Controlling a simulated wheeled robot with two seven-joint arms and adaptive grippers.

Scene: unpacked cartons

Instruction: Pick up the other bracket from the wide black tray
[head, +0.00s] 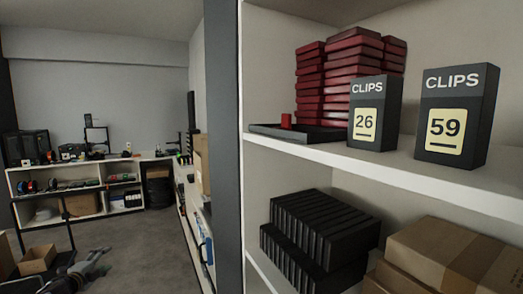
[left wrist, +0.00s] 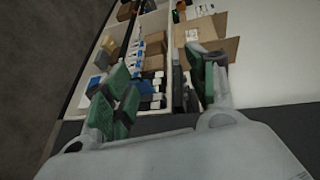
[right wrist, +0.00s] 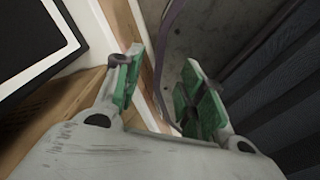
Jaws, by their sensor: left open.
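A wide black tray (head: 262,131) lies on the upper shelf at the left end, in front of stacked red boxes. A small red piece (head: 286,121) stands in or just behind it; I cannot tell whether it is a bracket. My left gripper (head: 92,263) is low at the left of the head view, far from the tray. It is open and empty in the left wrist view (left wrist: 160,75). My right gripper (right wrist: 158,82) is open with nothing between its fingers; it does not show in the head view.
Two black CLIPS boxes, 26 (head: 374,113) and 59 (head: 455,116), stand on the upper shelf right of the tray. Red boxes (head: 352,62) are stacked behind. Black cases (head: 325,228) and cartons (head: 450,262) fill the lower shelf. A grey post (head: 222,150) bounds the shelf's left side.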

